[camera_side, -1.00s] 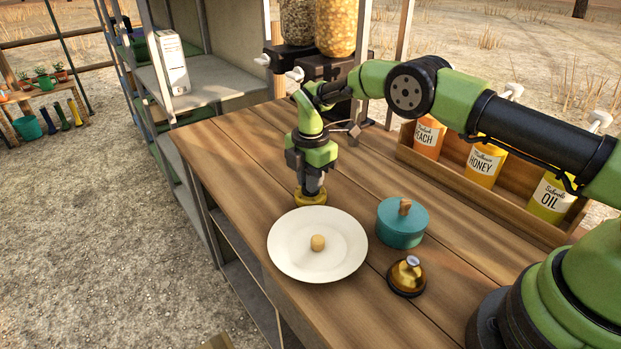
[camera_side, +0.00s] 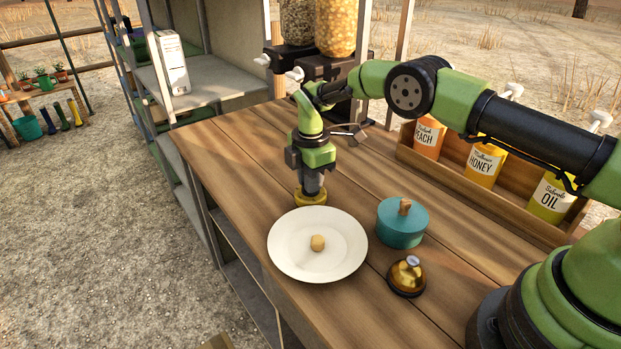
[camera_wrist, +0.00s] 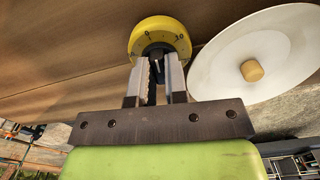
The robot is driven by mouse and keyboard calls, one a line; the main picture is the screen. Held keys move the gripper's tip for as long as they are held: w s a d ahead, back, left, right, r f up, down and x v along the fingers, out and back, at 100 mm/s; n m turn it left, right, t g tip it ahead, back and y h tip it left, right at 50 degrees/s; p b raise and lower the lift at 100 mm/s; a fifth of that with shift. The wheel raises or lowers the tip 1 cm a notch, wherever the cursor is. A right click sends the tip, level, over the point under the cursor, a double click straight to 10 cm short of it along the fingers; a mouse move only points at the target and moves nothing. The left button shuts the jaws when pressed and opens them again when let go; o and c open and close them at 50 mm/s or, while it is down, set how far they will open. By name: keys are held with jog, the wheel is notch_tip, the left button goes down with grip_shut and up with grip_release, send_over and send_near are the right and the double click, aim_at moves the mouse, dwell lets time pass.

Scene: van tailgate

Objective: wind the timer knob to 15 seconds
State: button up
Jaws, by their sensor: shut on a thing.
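The timer (camera_side: 311,196) is a round yellow body on the wooden table, just behind the white plate. In the wrist view the timer (camera_wrist: 160,29) shows its yellow dial with dark marks; a "0" and "10" seem readable, the rest is too small. Its dark knob (camera_wrist: 157,54) sits in the centre. My gripper (camera_side: 312,182) points straight down over the timer. In the wrist view the two grey fingers of my gripper (camera_wrist: 159,75) are shut on the knob from both sides. The pointer's exact setting is hidden between the fingers.
The white plate (camera_side: 290,255) with a small round tan piece (camera_side: 318,242) is close in front of the timer. A teal lidded pot (camera_side: 402,228) and a brass bell (camera_side: 407,275) stand to the right.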

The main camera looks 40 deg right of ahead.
jog(key=shift+m, duration=1.2)
jog(key=shift+m, duration=1.2)
jog(key=shift+m, duration=1.2)
